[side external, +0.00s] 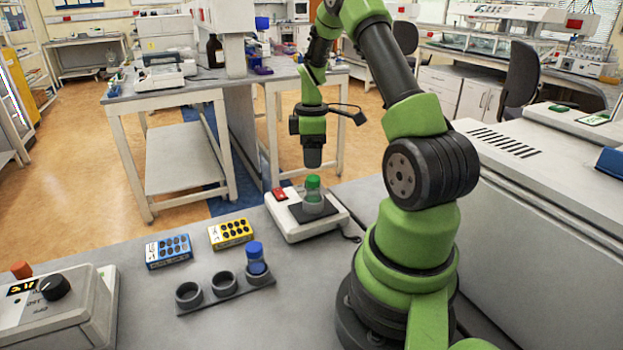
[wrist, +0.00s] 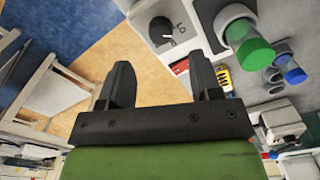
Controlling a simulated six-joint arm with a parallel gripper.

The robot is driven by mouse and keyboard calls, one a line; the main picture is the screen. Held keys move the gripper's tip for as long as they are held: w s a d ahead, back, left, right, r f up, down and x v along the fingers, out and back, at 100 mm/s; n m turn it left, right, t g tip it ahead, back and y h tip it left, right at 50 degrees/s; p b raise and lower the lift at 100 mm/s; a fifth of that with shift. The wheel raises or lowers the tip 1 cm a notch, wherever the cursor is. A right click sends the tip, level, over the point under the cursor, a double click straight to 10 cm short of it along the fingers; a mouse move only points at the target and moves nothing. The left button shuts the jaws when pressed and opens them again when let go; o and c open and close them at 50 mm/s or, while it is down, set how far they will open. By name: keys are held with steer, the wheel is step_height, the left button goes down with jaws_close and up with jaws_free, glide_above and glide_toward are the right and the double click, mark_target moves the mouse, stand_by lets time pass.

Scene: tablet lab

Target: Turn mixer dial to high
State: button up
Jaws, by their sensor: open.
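The white mixer (side external: 285,228) stands on the grey bench with a dark top plate and a green-capped vial (side external: 313,188) on it. In the wrist view the black round mixer dial (wrist: 160,29) shows on the mixer's pale face, with small marks beside it; its setting is too small to read. The dial is not visible in the side view. My gripper (side external: 313,160) points down above and behind the mixer in the side view. In the wrist view my gripper (wrist: 160,70) has its two fingers apart and nothing between them, and the dial is beyond their tips.
A rack (side external: 224,296) with a blue-capped vial (side external: 255,252), blue (side external: 168,251) and yellow (side external: 231,234) tablet packs lie nearby. Another device with a black knob (side external: 55,287) stands at lower left. The bench right of the rack is clear.

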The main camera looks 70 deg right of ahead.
step_height(320, 180, down, 7)
steer(key=shift+r, duration=0.1)
stand_by(0.3)
steer(key=c, duration=0.9)
